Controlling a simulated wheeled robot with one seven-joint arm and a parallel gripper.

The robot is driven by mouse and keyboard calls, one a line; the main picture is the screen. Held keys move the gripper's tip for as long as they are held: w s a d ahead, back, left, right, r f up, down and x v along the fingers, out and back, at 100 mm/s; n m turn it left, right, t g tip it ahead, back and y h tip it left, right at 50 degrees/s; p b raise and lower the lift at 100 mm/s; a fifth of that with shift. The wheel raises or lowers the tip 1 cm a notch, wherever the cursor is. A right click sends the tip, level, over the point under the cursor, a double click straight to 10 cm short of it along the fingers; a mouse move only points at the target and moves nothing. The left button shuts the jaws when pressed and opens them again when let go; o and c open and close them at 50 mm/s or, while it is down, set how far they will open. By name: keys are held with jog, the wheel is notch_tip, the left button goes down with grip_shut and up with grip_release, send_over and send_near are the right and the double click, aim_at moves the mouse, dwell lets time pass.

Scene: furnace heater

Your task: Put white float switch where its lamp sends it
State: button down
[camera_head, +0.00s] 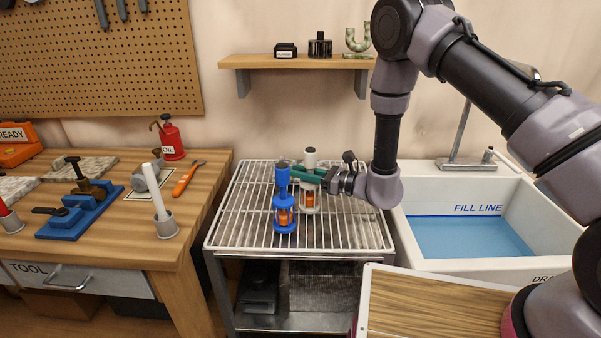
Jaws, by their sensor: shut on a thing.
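The white float switch (310,206) is upright over the wire rack (347,232), with an orange part inside its cage. Its pale top shows above my gripper's green fingers. My gripper (307,174) reaches in from the right and is shut on the white float switch at its upper part, hiding its neck. I cannot tell whether its base touches the rack. A blue float switch (284,212) with an orange part stands upright just to its left, close to the fingertips. I cannot tell whether the orange parts are lit lamps.
A white sink (420,225) with blue water and a "FILL LINE" mark is at the right. A wooden board (430,305) lies in front of it. The wooden bench (130,240) at left bears tools, a red oil can (171,140) and a grey cup (166,227). The rack's front and left are clear.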

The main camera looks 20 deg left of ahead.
jog(key=c, duration=0.8)
grip_release()
jog(key=shift+f, duration=0.1)
jog(key=shift+o, duration=0.2)
jog(key=s+d, duration=0.2)
jog(key=d, duration=1)
jog(key=s+d+r+n+g+h, duration=0.1)
jog(key=s+d+r+n+g, duration=0.2)
jog(key=r, duration=0.4)
jog(key=s+d+r+n+g+h, duration=0.1)
jog(key=s+r+n+g, duration=0.1)
jog(key=r+n, duration=0.35)
jog(key=s+d+r+n+g+h, duration=0.2)
jog(key=r+g, duration=0.1)
jog(key=r, duration=0.5)
jog(key=s+d+r+n+t+h, duration=0.2)
jog(key=d+r+t+h, duration=0.4)
jog(key=d, duration=0.7)
jog(key=s+d+r+n+t+h, duration=0.3)
jog(key=d+r, duration=0.5)
jog(key=d, duration=0.5)
jog(key=s+t+h, duration=0.1)
jog(key=t+h, duration=0.1)
jog(key=t, duration=0.1)
jog(key=shift+s+r+h, duration=0.3)
jog(key=shift+s+h, duration=0.05)
jog(key=shift+h, duration=0.05)
